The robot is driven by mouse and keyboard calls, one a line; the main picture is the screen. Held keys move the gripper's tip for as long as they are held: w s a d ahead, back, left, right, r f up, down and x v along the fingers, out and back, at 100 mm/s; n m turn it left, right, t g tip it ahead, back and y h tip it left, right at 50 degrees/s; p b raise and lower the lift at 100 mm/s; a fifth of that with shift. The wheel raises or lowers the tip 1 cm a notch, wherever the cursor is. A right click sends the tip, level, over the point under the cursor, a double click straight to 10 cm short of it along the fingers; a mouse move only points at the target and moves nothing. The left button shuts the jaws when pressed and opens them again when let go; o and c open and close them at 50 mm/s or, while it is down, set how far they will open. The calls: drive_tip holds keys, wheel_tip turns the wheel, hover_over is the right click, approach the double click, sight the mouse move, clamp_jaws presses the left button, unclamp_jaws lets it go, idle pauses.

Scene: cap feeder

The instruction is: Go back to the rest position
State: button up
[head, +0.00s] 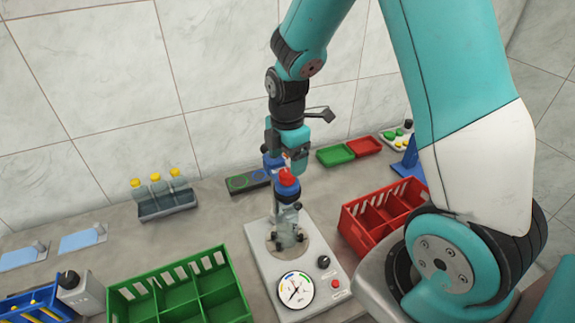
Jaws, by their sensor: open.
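My gripper (287,162) hangs near the middle of the head view, pointing down. It is open, and its fingers are partly hidden by the wrist parts. I cannot tell whether the fingers touch the cap. The fixture stands on a light grey device (318,250) with a round gauge (296,289) at its front.
A green divided crate (130,289) stands at front left, a red divided crate (350,222) at right. A rack of yellow-capped bottles (166,208) is at back left. Small green (335,156) and red (365,147) trays lie behind.

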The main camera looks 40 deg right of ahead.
wheel_tip(320, 180, up, 2)
drive_tip(key=shift+p, duration=0.6)
